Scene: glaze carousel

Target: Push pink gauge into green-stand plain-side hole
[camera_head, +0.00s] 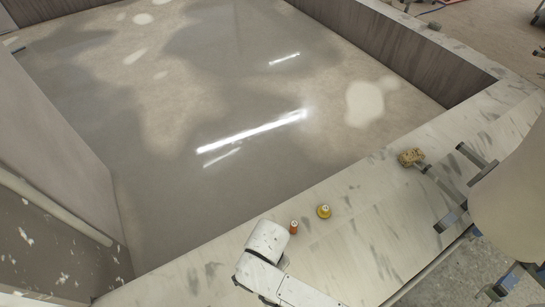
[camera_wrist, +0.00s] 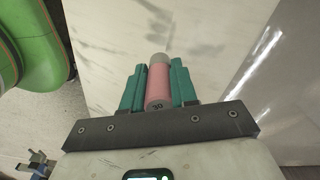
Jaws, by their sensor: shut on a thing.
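The pink gauge (camera_wrist: 158,82) is a short cylinder with a grey far end and a dark "30" on its near end. In the wrist view it lies between the two teal fingers of my gripper (camera_wrist: 156,70), which is shut on it. The gauge is held over or near a pale marbled surface; I cannot tell the gap. In the head view my white wrist (camera_head: 267,242) is at the bottom middle, and the gauge is not seen there. No green stand with a hole can be made out in either view.
An orange weight-like piece (camera_head: 293,227) and a yellow one (camera_head: 324,211) stand on the marbled ledge (camera_head: 365,215) right of my wrist. The ledge between is clear.

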